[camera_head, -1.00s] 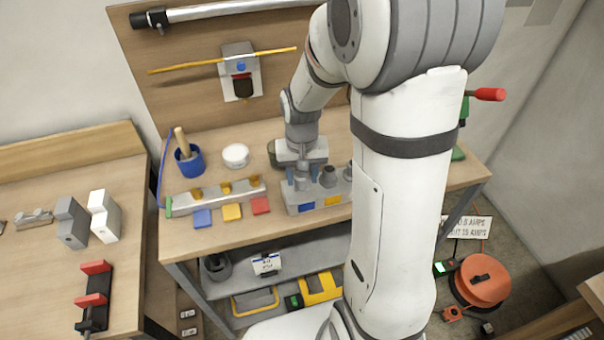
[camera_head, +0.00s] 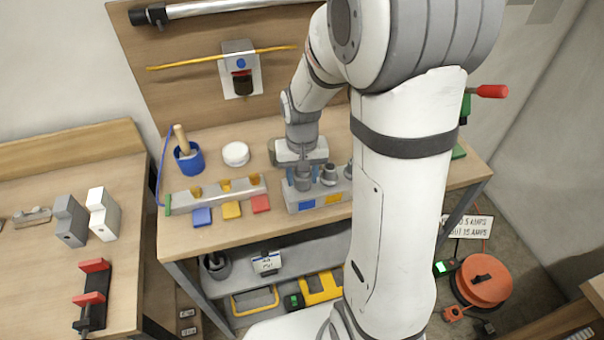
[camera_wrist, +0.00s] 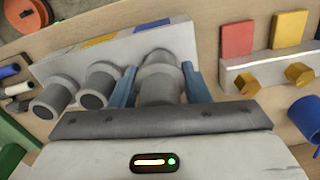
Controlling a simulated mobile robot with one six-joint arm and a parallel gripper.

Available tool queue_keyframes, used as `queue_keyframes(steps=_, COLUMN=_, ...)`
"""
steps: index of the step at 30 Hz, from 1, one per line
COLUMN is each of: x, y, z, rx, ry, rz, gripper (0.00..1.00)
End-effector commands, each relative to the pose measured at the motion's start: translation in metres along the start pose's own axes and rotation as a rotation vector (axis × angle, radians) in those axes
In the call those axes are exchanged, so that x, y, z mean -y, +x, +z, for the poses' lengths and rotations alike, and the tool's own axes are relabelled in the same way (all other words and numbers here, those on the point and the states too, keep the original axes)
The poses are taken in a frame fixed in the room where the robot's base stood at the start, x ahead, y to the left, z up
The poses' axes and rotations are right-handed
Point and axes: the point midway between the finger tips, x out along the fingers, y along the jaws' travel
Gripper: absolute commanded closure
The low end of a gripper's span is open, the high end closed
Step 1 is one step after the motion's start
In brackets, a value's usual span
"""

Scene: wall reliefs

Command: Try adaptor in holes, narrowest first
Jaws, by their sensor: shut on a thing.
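My gripper (camera_head: 302,174) points down over a grey block (camera_head: 335,197) with blue and yellow labels on its front. Its blue fingers, clear in the wrist view (camera_wrist: 160,82), are shut on a grey stepped cylindrical adaptor (camera_wrist: 160,78). The held adaptor is upright at the block's left end; I cannot tell if its foot is still in the block. Two other grey adaptors (camera_head: 328,175) (camera_head: 348,171) stand on the block to its right. They also show left of my fingers in the wrist view (camera_wrist: 55,97) (camera_wrist: 98,86). No holes can be made out clearly.
A grey rail (camera_head: 180,204) with brass pieces and blue, yellow and red plates lies left of the block. A blue cup (camera_head: 189,163) and white round tub (camera_head: 235,154) stand behind it. A backboard fixture (camera_head: 240,70) carries a yellow rod.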

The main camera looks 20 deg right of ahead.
Motion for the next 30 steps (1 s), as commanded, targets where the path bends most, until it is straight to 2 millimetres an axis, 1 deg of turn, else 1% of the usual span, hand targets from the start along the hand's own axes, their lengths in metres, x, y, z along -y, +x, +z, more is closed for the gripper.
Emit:
queue_keyframes(steps=16, x=0.0, y=0.015, z=0.0, rx=0.001, ry=0.0, rz=0.0, gripper=0.8)
queue_keyframes(steps=17, x=0.0, y=0.014, z=0.0, rx=0.0, ry=0.0, rz=0.0, gripper=0.56)
queue_keyframes(steps=25, x=0.0, y=0.014, z=0.0, rx=0.0, ry=0.0, rz=0.0, gripper=0.34)
queue_keyframes(steps=26, x=0.0, y=0.014, z=0.0, rx=0.001, ry=0.0, rz=0.0, gripper=0.33)
queue_keyframes(steps=30, x=0.0, y=0.014, z=0.0, rx=0.0, ry=0.0, rz=0.0, gripper=0.33)
